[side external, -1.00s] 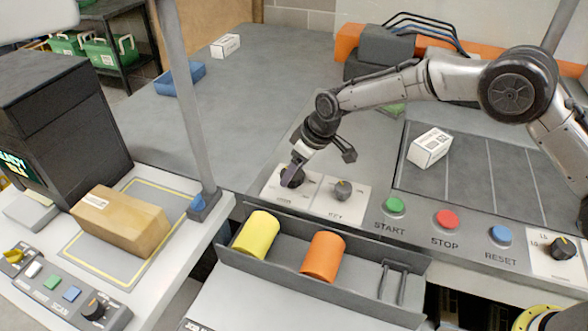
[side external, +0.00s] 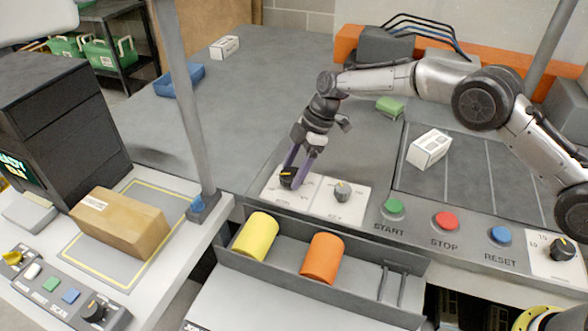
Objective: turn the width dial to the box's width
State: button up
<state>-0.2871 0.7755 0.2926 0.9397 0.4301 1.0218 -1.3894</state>
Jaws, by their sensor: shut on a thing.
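A brown cardboard box (side external: 120,222) lies on the yellow-lined grey pad at the left. Two black dials stand on white plates in the middle of the panel. My gripper (side external: 294,174) points down at the left dial (side external: 288,178), with its purple fingers on either side of the knob and shut on it. The dial's yellow pointer shows, but its plate's lettering is too small to read. The neighbouring dial (side external: 342,192) stands free to the right. A third dial (side external: 562,249) sits at the far right.
Green (side external: 394,206), red (side external: 446,221) and blue (side external: 501,235) buttons line the panel's front. A tray (side external: 375,300) in front holds a yellow (side external: 256,237) and an orange cylinder (side external: 323,258). A grey post (side external: 183,100) rises left of the dials. A white box (side external: 429,148) lies behind the buttons.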

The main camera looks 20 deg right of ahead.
jog(key=shift+n, duration=0.6)
jog(key=o, duration=1.4)
jog(key=shift+c, duration=0.2)
jog(key=v, duration=1.3)
jog(key=shift+w+d+r, duration=0.15)
jog(key=shift+w+r, duration=0.15)
jog(key=shift+r, duration=0.05)
